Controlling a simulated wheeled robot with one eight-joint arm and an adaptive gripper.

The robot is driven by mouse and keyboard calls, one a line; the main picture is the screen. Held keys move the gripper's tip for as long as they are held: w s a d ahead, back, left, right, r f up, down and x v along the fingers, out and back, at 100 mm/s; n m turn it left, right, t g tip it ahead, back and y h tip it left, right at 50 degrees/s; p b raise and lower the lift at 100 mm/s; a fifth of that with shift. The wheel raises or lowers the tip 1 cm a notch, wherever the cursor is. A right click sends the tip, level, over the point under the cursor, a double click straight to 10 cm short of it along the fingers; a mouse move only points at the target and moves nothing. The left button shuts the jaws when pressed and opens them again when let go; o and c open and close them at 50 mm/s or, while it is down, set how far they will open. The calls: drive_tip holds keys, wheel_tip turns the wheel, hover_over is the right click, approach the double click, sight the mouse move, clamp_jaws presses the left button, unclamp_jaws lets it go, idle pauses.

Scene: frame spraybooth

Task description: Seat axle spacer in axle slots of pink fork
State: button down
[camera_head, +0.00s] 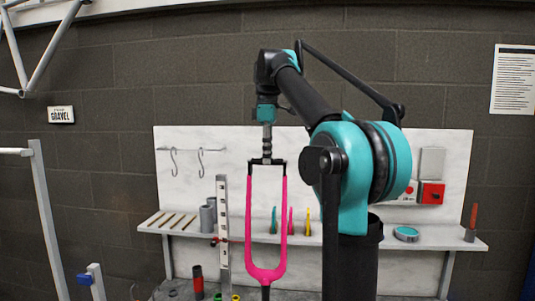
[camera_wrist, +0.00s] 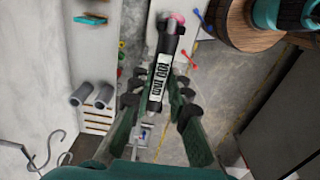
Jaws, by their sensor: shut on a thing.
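The pink fork (camera_head: 266,273) stands upright with its two legs pointing up and black ends at the top. The black axle spacer (camera_head: 258,161) lies across the gap between those ends, about level with them. I cannot tell whether it rests in the slots. My gripper (camera_head: 267,154) comes down from above and is shut on the spacer's middle. In the wrist view the spacer (camera_wrist: 159,84) has a white label and sits between my dark fingers. A bit of pink (camera_wrist: 178,18) shows by its far end; the slots are hidden.
A grey shelf (camera_head: 420,238) with a pale back panel stands behind the fork. An upright ruler-like post (camera_head: 222,230) is close on the fork's left. Colored tools (camera_head: 291,222) stand behind it, and grey cylinders (camera_head: 207,217) to the left.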

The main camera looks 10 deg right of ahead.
drive_tip(key=shift+f, duration=0.4)
drive_tip(key=c, duration=1.4)
unclamp_jaws()
drive_tip(key=shift+o, duration=0.2)
wheel_tip(320, 180, up, 12)
drive_tip(key=shift+f, duration=0.1)
